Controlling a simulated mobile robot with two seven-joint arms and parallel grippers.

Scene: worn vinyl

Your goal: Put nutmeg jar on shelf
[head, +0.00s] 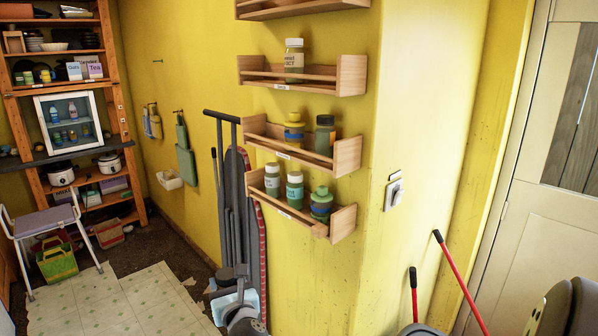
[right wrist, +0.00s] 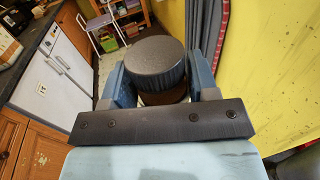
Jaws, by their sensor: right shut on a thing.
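My right gripper (head: 233,282) is low in the head view, in front of the ironing board's lower end. In the right wrist view its two blue fingers are shut on a jar (right wrist: 157,64) with a wide dark ribbed lid and a brownish body, mostly hidden. I cannot read a label on it. Several small wooden rack shelves hang on the yellow wall. The upper one (head: 350,75) holds one pale-lidded jar, the middle one (head: 347,157) a yellow-lidded and a dark-lidded jar, the lower one (head: 343,225) three jars. Their front labels are too small to read. My left gripper is out of view.
The ironing board (head: 236,200) leans on the wall left of the racks. A stool (head: 45,222) and a tall wooden shelf unit (head: 112,70) stand at the far left. A light switch (head: 394,194) and red-handled tools (head: 452,265) are to the right. Tiled floor is clear at left.

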